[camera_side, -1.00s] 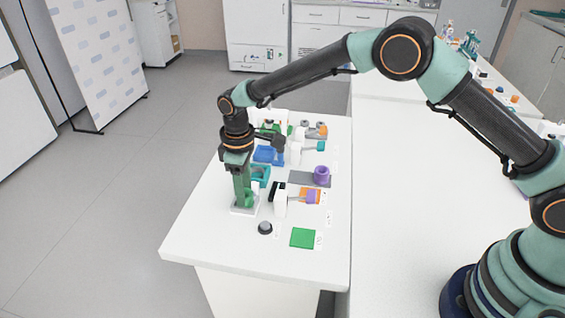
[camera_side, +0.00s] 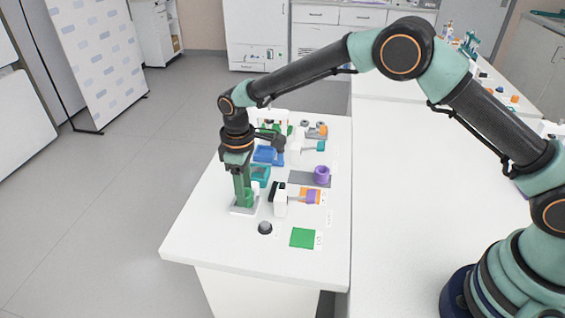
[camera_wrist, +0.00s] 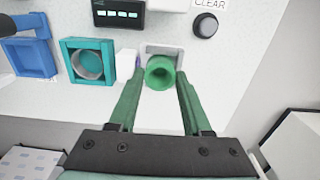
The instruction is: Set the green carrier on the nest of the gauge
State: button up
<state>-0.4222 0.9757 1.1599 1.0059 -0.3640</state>
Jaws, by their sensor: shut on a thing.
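The green carrier (camera_wrist: 160,74), a hollow green tube piece, is between the two green fingers of my gripper (camera_wrist: 158,84) in the wrist view. My gripper is shut on it. In the side view, my gripper (camera_side: 244,199) points down with the carrier (camera_side: 249,197) low between its fingers, over the pale nest (camera_side: 238,210) of the gauge. The nest's grey-white edge (camera_wrist: 164,49) shows just behind the carrier in the wrist view. The carrier's underside is hidden, so I cannot tell whether it touches the nest.
A dark display (camera_wrist: 118,13) and a round black button (camera_wrist: 205,25) are close to the nest. A teal square holder (camera_wrist: 88,62) and a blue holder (camera_wrist: 30,58) stand to the left. A green pad (camera_side: 303,238) and a purple ring (camera_side: 321,174) lie on the white table (camera_side: 205,240).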

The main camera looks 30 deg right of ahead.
jog(key=shift+f, duration=0.1)
dwell(0.3)
jog(key=o, duration=1)
jog(key=shift+o, duration=0.7)
jog(key=shift+w+d, duration=0.1)
notch_tip(320, 180, up, 12)
